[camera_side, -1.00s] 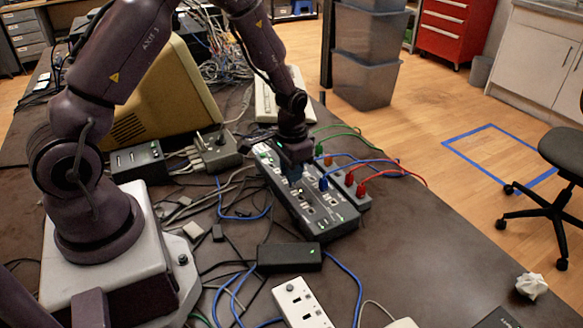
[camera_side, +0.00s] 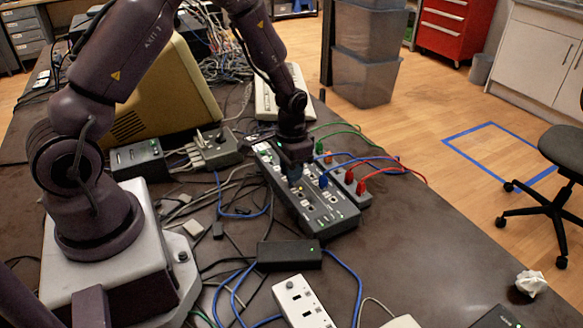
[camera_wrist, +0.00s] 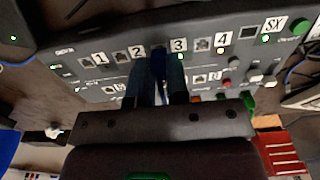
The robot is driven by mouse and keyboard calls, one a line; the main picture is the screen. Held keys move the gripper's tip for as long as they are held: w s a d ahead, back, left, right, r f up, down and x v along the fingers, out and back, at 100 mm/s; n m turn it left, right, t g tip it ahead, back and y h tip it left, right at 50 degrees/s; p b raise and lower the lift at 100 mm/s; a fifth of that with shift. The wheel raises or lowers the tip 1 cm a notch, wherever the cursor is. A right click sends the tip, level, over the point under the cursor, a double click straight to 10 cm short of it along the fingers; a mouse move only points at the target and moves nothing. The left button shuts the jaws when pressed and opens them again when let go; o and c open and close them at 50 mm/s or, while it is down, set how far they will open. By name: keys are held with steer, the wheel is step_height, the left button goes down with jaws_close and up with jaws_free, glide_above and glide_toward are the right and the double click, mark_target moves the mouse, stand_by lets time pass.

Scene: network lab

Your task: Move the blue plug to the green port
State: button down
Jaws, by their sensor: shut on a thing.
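My gripper (camera_wrist: 161,84) is shut on the blue plug (camera_wrist: 159,61), which sits between the two blue-grey fingers in the wrist view. The plug's tip is over the row of numbered ports on the grey panel (camera_wrist: 100,73), between the labels 2 and 3. I cannot tell whether the tip is inside a port. In the side view my gripper (camera_side: 295,178) points down at the panel (camera_side: 330,217) and hides the plug.
A second box beside the panel carries green, blue and red plugs (camera_side: 361,187) with looping cables. A black adapter (camera_side: 289,254) and a white power strip (camera_side: 301,302) lie in front, among loose cables.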

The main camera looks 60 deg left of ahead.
steer(key=shift+f, duration=0.15)
steer(key=c, duration=1)
jaws_free()
steer(key=shift+c, duration=0.2)
step_height(320, 180, up, 13)
steer(key=s+d+r+t, duration=0.2)
steer(key=s+d+r, duration=0.2)
steer(key=s+r, duration=0.4)
steer(key=s+d+r+t, duration=0.3)
steer(key=s+d+r, duration=0.1)
steer(key=s+r, duration=0.4)
steer(key=shift+s+d+t, duration=0.3)
steer(key=shift+s+d, duration=0.05)
steer(key=shift+s, duration=0.45)
